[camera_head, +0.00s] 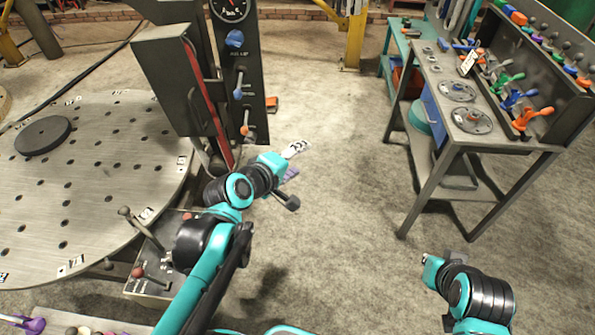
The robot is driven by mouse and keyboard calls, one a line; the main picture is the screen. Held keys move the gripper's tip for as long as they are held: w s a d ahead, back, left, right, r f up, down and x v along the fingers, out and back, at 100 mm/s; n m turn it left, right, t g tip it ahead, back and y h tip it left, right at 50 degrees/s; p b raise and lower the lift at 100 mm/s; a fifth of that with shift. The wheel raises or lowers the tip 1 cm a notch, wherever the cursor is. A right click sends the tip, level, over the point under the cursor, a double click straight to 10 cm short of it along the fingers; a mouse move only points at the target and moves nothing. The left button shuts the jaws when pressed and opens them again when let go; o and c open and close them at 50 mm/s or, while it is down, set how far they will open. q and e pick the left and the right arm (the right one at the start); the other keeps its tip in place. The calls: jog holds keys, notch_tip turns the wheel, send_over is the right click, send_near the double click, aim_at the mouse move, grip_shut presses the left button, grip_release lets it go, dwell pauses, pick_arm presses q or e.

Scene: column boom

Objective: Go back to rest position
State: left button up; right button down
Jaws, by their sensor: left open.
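My left arm, teal and black, reaches up from the bottom left. Its gripper (284,180) is open in front of the dark column panel's foot, above the floor. A white tag with dark marks (297,148) and a small purple piece (291,174) show just beyond it; I cannot tell whether they touch the gripper. Nothing is clearly held. Part of my right arm (475,295) shows at the bottom right, over bare floor; its gripper cannot be made out.
A round metal table with holes (95,190) bears a black disc (43,136) at left. The dark column panel (240,70) has coloured levers. A workbench (495,140) with coloured handles stands at upper right. A lever box (150,265) is beside my left arm. The middle floor is clear.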

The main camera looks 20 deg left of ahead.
pick_arm(q)
jog(key=shift+s+d+f+m, duration=0.2)
jog(key=shift+s+f+m, duration=0.25)
jog(key=shift+f+m, duration=0.2)
jog(key=s+a+f+m+g+y, duration=0.1)
jog(key=s+f+m+g+y, duration=0.2)
jog(key=s+m, duration=0.8)
notch_tip(320, 180, down, 4)
jog(key=shift+s+r+m+g, duration=0.1)
jog(key=shift+s+m+g, duration=0.3)
jog(key=shift+m+g, duration=0.45)
